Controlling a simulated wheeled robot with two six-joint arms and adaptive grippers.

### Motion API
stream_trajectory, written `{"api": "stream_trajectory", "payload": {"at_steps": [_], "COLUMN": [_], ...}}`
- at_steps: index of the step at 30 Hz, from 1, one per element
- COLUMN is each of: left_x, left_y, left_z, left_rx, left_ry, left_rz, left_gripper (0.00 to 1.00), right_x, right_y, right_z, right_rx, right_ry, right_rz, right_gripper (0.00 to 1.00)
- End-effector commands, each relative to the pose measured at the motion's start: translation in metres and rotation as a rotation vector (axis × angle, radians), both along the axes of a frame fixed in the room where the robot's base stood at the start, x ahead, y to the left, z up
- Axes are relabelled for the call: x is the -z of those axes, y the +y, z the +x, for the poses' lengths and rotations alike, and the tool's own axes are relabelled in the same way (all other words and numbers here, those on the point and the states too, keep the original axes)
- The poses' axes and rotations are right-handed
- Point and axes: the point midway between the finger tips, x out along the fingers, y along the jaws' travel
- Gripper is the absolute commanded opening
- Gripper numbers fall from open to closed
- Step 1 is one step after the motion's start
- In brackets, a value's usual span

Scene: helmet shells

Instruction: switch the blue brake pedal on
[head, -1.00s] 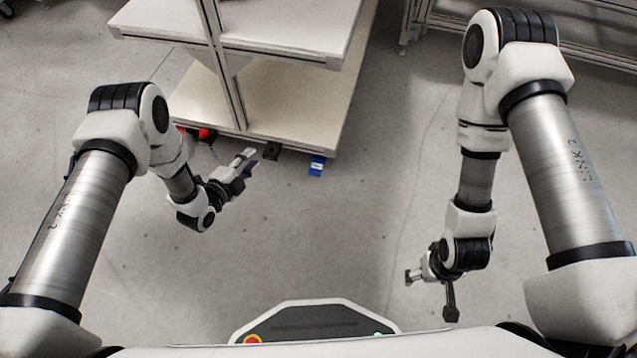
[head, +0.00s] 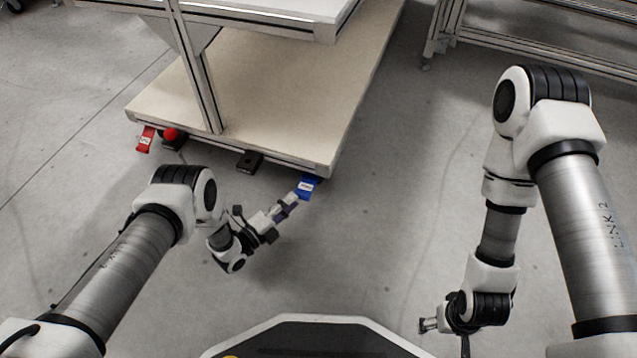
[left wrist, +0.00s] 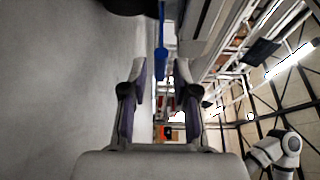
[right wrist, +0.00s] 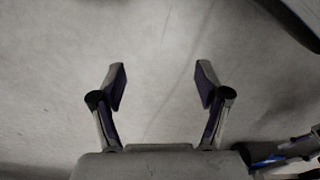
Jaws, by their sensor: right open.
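The blue brake pedal (head: 306,188) sticks out low at the front right corner of the cart. In the left wrist view a blue part (left wrist: 160,62) shows as a thin strip past the fingertips, between the two fingers. My left gripper (head: 288,207) is just in front of the pedal, to its lower left in the head view. Its fingers are apart in the left wrist view (left wrist: 160,72), with nothing between them. I cannot tell whether a tip touches the pedal. My right gripper (right wrist: 161,80) is open and empty above bare floor.
The cart's beige lower shelf (head: 290,80) stands ahead. Along its front edge are a red pedal (head: 145,140), a red ball-like knob (head: 170,134) and a black pedal (head: 249,162). A metal-framed rack (head: 530,50) stands at the back right. Floor between my arms is clear.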

Motion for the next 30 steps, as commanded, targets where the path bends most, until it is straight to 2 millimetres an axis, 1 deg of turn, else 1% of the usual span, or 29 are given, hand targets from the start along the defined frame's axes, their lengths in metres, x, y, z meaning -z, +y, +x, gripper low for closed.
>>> {"api": "stream_trajectory", "payload": {"at_steps": [5,6,10,12,15,21,22,24,30], "left_x": [0.005,0.005,0.005,0.003,0.001,-0.001,-0.001,-0.001,-0.001], "left_y": [-0.019,-0.024,-0.039,-0.045,-0.049,-0.049,-0.049,-0.049,-0.049], "left_z": [0.02,0.027,0.046,0.052,0.057,0.058,0.058,0.058,0.058], "left_rx": [0.003,0.002,0.002,0.002,0.001,0.0,0.0,0.0,0.0], "left_ry": [-0.004,-0.004,-0.004,-0.002,-0.001,0.001,0.001,0.001,0.0], "left_rz": [0.0,0.0,0.0,-0.001,0.001,0.001,0.001,0.001,0.0], "left_gripper": [0.29,0.29,0.29,0.29,0.29,0.29,0.22,0.0,0.0], "right_x": [0.023,0.029,0.045,0.049,0.05,0.049,0.049,0.049,0.049], "right_y": [0.0,0.0,-0.001,-0.001,-0.001,-0.001,-0.001,-0.001,-0.001], "right_z": [0.005,0.007,0.012,0.014,0.016,0.016,0.016,0.016,0.016], "right_rx": [-0.007,-0.009,-0.016,-0.018,-0.021,-0.022,-0.022,-0.022,-0.022], "right_ry": [-0.013,-0.018,-0.033,-0.039,-0.043,-0.044,-0.044,-0.043,-0.043], "right_rz": [-0.003,-0.003,-0.006,-0.007,-0.008,-0.009,-0.009,-0.009,-0.008], "right_gripper": [0.75,0.75,0.75,0.75,0.75,0.75,0.75,0.75,0.75]}}
